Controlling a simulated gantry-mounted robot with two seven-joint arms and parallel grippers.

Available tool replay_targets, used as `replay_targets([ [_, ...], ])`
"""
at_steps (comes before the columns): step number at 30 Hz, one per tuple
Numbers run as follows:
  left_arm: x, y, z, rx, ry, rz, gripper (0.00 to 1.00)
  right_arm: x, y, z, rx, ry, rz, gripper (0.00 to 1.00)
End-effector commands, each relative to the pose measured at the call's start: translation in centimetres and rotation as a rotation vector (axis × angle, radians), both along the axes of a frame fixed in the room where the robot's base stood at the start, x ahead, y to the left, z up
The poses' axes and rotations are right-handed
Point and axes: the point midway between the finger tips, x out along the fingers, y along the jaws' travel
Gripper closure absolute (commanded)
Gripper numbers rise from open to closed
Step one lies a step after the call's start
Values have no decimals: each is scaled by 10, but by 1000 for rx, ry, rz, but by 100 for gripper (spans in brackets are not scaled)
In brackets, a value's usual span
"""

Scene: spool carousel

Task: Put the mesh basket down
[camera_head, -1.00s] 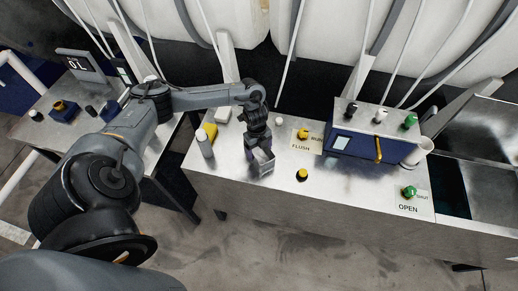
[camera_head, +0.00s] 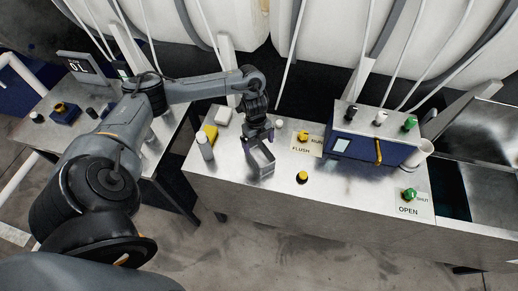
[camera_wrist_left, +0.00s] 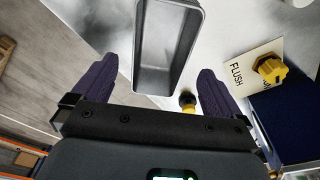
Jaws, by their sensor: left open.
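The mesh basket (camera_head: 261,163), a small grey open-topped rectangular container, stands upright on the steel bench top (camera_head: 235,190). My left gripper (camera_head: 258,135) is open and just above it, with nothing between its fingers. In the left wrist view the basket (camera_wrist_left: 140,50) lies beyond the spread purple fingers (camera_wrist_left: 158,75), apart from them, and its inside looks empty. Its mesh is too fine to make out. My right gripper is not in view.
A white bottle (camera_head: 205,145) and a yellow item (camera_head: 211,131) stand left of the basket. A black-and-yellow knob (camera_head: 303,176) is to its right, near the FLUSH knob (camera_head: 304,136) and a blue control box (camera_head: 370,150). The bench front is clear.

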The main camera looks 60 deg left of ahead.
Motion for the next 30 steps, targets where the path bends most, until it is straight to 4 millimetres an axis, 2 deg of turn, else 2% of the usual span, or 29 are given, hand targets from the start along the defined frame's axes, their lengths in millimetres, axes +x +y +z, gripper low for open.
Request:
replay_targets([
  [3, 1, 3, 24, 0, -3, -1, 0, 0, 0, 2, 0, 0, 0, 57],
  [9, 0, 7, 54, 2, -2, -1, 0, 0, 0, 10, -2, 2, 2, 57],
  [14, 3, -1, 58, -1, -12, -16, 0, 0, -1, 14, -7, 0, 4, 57],
  [17, 10, -27, 44, -9, -50, -54, 0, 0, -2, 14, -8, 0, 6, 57],
  [20, 23, -77, 21, -31, -134, -109, 0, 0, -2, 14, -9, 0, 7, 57],
  [23, 33, -155, -2, -79, -262, -134, 0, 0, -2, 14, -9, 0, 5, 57],
  [24, 35, -190, -7, -107, -322, -123, 0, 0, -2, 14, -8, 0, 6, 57],
  [27, 33, -267, -3, -181, -459, -12, 0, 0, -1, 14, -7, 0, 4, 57],
  [30, 22, -312, 16, -236, -540, 202, 0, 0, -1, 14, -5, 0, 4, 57],
])
